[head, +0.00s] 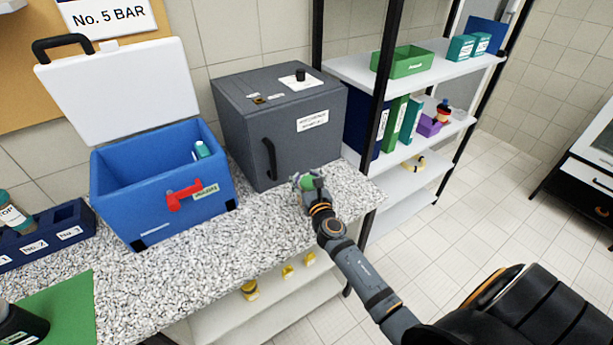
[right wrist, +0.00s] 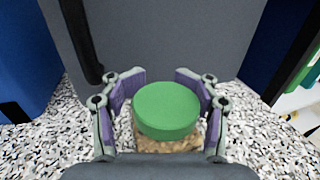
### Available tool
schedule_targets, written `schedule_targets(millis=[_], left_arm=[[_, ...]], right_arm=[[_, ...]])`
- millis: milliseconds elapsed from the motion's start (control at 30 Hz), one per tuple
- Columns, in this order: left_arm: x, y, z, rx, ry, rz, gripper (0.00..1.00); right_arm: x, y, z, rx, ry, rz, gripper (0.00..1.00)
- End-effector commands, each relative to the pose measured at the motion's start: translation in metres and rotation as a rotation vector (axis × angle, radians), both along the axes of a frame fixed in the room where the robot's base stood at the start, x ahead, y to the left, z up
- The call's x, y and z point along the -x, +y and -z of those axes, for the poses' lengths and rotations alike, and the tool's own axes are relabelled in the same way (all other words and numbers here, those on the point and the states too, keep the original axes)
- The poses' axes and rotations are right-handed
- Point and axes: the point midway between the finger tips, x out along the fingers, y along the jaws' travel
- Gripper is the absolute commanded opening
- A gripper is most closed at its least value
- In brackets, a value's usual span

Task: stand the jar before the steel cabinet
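The jar (right wrist: 168,112) has a round green lid and a brownish lower part, and stands upright between my right gripper's fingers. In the head view the jar (head: 308,183) is a small green patch, largely hidden by the gripper. My right gripper (head: 309,178) is low at the counter's right part, in front of the steel cabinet (head: 262,138). The jar's base is hidden, so contact with the counter is unclear. My left gripper is not in view.
A blue cooler box (head: 150,195) with its lid raised stands left of the cabinet. A blue rack (head: 48,238) and a green mat (head: 58,300) lie farther left. The speckled counter (head: 255,225) is clear in front. A shelf unit (head: 415,128) stands at right.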

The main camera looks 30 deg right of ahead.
Motion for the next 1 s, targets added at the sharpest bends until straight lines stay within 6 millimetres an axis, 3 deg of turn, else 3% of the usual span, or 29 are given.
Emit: schedule_targets(millis=[33, 100, 200, 467, 567, 800, 1000], left_arm=[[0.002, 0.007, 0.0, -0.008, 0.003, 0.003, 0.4], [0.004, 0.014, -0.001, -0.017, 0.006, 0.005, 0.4], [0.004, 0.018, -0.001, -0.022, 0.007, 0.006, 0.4], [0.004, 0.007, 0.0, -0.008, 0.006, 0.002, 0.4], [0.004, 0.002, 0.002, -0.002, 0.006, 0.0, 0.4], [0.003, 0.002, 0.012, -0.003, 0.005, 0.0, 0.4], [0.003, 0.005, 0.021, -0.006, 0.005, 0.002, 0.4]], right_arm=[[0.0, 0.0, -0.001, 0.0, -0.001, 0.0, 0.63], [0.0, 0.0, -0.001, 0.0, -0.002, 0.0, 0.73], [-0.001, 0.0, -0.001, 0.001, -0.003, -0.001, 0.73], [0.003, 0.001, -0.001, 0.001, -0.003, -0.001, 0.73], [0.017, 0.004, 0.0, 0.0, -0.002, -0.002, 0.73], [0.075, 0.016, 0.002, 0.0, -0.001, -0.001, 0.73], [0.108, 0.023, 0.001, -0.001, -0.002, -0.001, 0.73]])
